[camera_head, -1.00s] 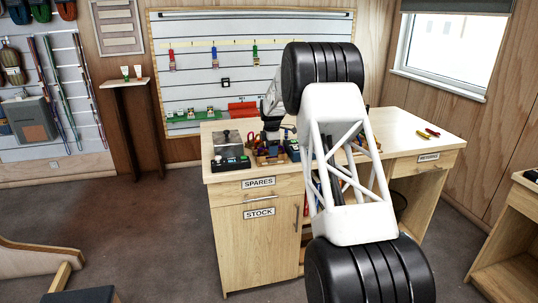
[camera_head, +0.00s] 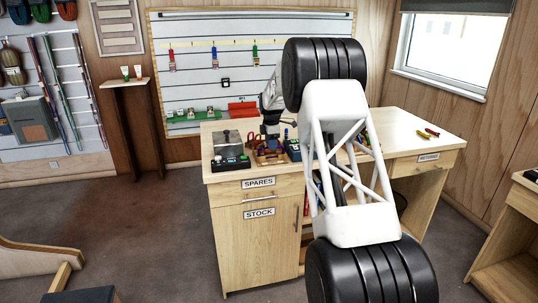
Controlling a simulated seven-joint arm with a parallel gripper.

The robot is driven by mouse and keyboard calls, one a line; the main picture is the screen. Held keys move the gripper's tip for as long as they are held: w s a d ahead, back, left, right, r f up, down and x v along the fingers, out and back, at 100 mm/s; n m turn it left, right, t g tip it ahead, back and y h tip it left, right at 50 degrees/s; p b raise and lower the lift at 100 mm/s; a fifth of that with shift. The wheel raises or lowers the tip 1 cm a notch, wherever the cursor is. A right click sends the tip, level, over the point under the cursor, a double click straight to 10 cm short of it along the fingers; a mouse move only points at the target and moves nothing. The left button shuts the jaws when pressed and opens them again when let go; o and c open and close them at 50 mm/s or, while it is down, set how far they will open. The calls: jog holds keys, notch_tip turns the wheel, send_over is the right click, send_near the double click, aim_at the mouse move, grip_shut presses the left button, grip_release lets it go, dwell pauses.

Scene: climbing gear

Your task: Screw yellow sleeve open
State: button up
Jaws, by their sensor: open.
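I cannot make out a yellow sleeve; it may be too small to tell or hidden behind my arm. My arm fills the right middle of the view and bends over toward the workbench (camera_head: 225,178). My gripper (camera_head: 271,131) shows small and dark beyond the arm, low over the back of the bench. It is open, but its fingertips are hard to make out. A wooden tray (camera_head: 268,160) with small coloured items stands just in front of it. I cannot tell whether the gripper touches anything.
A black box with small parts (camera_head: 231,164) stands left of the tray. Red and yellow-green tools (camera_head: 429,132) lie at the bench's right. Red, blue and green gear hangs on the wall board (camera_head: 225,85). A red bin (camera_head: 242,108) is below.

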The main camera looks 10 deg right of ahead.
jog(key=shift+s, duration=0.7)
dwell(0.7)
jog(key=shift+f, duration=1.45)
jog(key=shift+w, duration=0.1)
dwell(0.3)
jog(key=shift+w, duration=0.65)
jog(key=shift+r, duration=0.2)
jog(key=shift+a+r, duration=0.1)
jog(key=shift+r, duration=1.1)
jog(key=shift+s, duration=0.75)
